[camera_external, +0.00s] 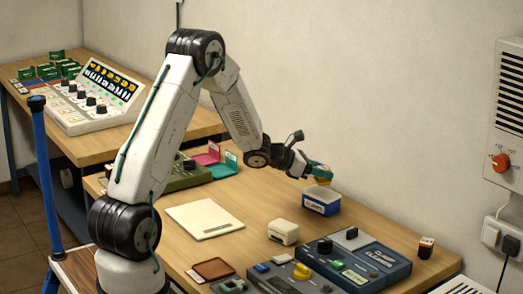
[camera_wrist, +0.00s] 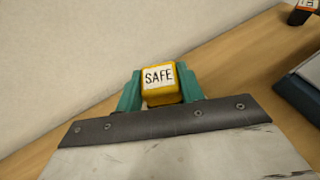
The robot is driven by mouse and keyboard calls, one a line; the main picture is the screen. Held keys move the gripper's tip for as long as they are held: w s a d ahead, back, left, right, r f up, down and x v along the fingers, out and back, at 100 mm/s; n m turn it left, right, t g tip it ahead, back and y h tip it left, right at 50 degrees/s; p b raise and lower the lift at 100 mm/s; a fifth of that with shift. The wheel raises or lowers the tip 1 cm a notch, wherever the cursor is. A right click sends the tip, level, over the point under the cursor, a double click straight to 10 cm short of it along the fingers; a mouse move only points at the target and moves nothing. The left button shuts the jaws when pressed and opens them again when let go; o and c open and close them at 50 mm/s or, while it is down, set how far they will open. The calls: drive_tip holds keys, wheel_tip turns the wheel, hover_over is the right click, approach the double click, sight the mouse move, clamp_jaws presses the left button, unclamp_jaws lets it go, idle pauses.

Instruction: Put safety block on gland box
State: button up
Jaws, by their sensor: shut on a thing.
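The safety block is a yellow block with a white label reading SAFE (camera_wrist: 158,77). In the wrist view it sits between the green fingers of my gripper (camera_wrist: 160,90), which are shut on it. In the external view my gripper (camera_external: 318,172) is near the wall, and a bit of the yellow block (camera_external: 324,181) shows at its tip. Just below it on the table stands a small blue box with a pale top and white label (camera_external: 321,204); its lettering is too small to read, so I cannot confirm it is the gland box. I cannot tell whether block and box touch.
A cream box (camera_external: 283,232), a blue-grey control unit (camera_external: 380,262) and a small dark block with an orange top (camera_external: 426,247) stand nearer the front. A pale flat panel (camera_external: 204,219) lies left. Pink and green holders (camera_external: 210,157) stand behind. Bare wood surrounds the blue box.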

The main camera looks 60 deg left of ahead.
drive_tip(key=shift+f, duration=1.2)
drive_tip(key=shift+f, duration=0.2)
drive_tip(key=o, duration=1)
drive_tip(key=shift+r, duration=0.1)
